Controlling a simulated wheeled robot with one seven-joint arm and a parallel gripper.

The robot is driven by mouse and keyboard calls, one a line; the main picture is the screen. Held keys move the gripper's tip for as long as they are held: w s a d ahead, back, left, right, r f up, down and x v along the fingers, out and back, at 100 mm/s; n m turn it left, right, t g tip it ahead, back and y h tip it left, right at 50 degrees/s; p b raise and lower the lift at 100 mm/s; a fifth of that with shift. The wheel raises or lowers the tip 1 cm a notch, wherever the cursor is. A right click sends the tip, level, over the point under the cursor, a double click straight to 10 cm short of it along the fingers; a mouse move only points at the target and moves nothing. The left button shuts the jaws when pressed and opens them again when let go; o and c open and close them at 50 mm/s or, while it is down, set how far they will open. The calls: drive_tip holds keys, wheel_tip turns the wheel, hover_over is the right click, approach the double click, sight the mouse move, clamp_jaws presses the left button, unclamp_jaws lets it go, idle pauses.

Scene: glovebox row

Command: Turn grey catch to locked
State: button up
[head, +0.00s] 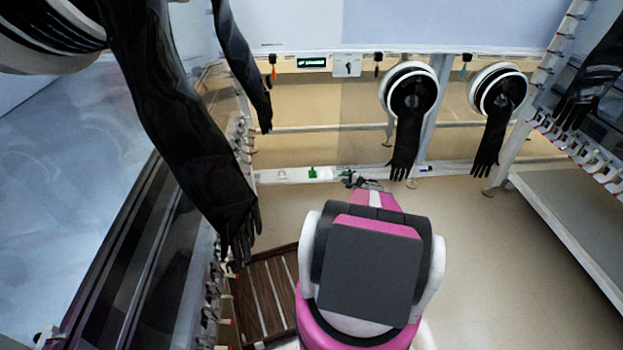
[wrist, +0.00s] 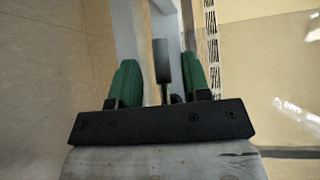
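In the wrist view a dark grey upright paddle on a thin stem, which looks like the grey catch (wrist: 161,60), stands between the green fingertips of my gripper (wrist: 160,80). The fingers are apart, with a visible gap on each side of the paddle. I cannot tell whether it lies within their reach or just beyond the tips. In the head view my gripper (head: 352,180) is at the low white rail (head: 385,173). The catch cannot be made out there beside the gripper and arm. Its locked or unlocked marking is not readable.
A green fitting (head: 312,172) sits on the rail just left of my gripper. Black gloves hang from ports at left, such as the long glove (head: 190,130), and at right (head: 408,125). A brown slatted platform (head: 262,295) lies left of my arm. The floor (head: 480,260) at right is clear.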

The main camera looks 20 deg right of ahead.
drive_tip(key=v, duration=0.9)
drive_tip(key=s+a+r+n+g, duration=0.1)
drive_tip(key=a+r, duration=0.4)
drive_tip(key=a, duration=0.5)
drive_tip(key=s+a+r+n+g, duration=0.2)
drive_tip(key=a+r+g, duration=0.3)
drive_tip(key=a, duration=0.5)
drive_tip(key=s+a+r+n+g+y, duration=0.1)
drive_tip(key=s+a+r+n+g, duration=0.1)
drive_tip(key=a+r, duration=0.5)
drive_tip(key=shift+s+a+r+n+g, duration=0.2)
drive_tip(key=shift+a+n+g, duration=0.65)
drive_tip(key=shift+a, duration=1)
